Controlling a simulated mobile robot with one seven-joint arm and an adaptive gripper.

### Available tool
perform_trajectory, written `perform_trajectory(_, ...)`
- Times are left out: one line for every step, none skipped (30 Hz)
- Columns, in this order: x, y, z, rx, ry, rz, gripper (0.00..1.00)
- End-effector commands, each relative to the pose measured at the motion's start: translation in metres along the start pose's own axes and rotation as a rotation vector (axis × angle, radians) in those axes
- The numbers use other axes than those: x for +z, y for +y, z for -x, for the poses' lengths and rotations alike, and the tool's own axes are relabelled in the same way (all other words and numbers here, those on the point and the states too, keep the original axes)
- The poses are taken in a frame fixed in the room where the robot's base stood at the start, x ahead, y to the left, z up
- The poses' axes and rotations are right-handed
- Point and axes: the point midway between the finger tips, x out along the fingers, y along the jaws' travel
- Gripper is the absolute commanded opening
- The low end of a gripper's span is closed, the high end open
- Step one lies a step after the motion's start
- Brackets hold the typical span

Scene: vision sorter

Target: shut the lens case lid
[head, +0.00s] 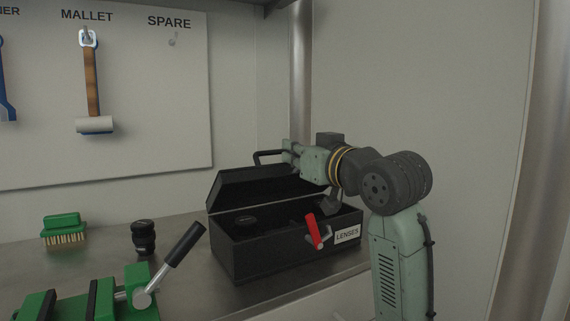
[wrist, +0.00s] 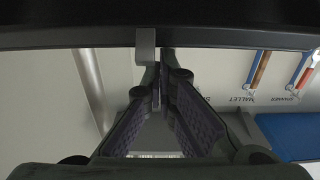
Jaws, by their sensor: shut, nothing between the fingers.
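The black lens case (head: 265,262) with the LENSES label stands on the bench, its lid (head: 245,188) raised and tilted back over the open interior. A red lever (head: 312,230) is on the case's front. In the wrist view my gripper (wrist: 158,80) is shut and empty. Its fingertips are close under a dark bar (wrist: 230,38), likely a lid edge, with a grey tab (wrist: 145,45). I cannot tell if they touch. In the head view my arm reaches over the case's right side, and the fingers cannot be made out clearly.
A round dark item (head: 245,219) lies inside the case. Left of the case are a black lens (head: 143,238), a green brush (head: 64,231) and a green vise (head: 125,300) with a raised handle. A mallet (head: 92,85) hangs on the wall board. A wall stands close on the right.

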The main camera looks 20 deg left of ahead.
Motion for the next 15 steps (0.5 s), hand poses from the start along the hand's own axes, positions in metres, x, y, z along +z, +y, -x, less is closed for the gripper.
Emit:
perform_trajectory(0.021, 0.0, 0.005, -0.002, 0.038, -0.003, 0.0)
perform_trajectory(0.024, 0.0, 0.008, -0.003, 0.063, -0.003, 0.0)
perform_trajectory(0.028, 0.0, 0.013, -0.003, 0.097, -0.003, 0.0)
perform_trajectory(0.03, 0.0, 0.016, -0.002, 0.121, -0.003, 0.0)
perform_trajectory(0.033, 0.0, 0.018, -0.002, 0.144, -0.004, 0.0)
perform_trajectory(0.036, 0.0, 0.022, -0.002, 0.175, -0.004, 0.0)
perform_trajectory(0.038, 0.0, 0.024, -0.001, 0.196, -0.005, 0.0)
perform_trajectory(0.041, 0.0, 0.027, -0.001, 0.217, -0.005, 0.0)
perform_trajectory(0.043, 0.0, 0.03, -0.002, 0.243, -0.004, 0.0)
perform_trajectory(0.045, 0.0, 0.031, -0.002, 0.26, -0.004, 0.0)
perform_trajectory(0.047, 0.0, 0.033, -0.002, 0.278, -0.004, 0.0)
perform_trajectory(0.048, 0.0, 0.036, -0.002, 0.285, -0.001, 0.0)
perform_trajectory(0.049, 0.0, 0.038, -0.001, 0.284, 0.0, 0.0)
perform_trajectory(0.05, 0.0, 0.039, -0.001, 0.283, 0.0, 0.0)
perform_trajectory(0.052, 0.0, 0.041, -0.001, 0.283, 0.0, 0.0)
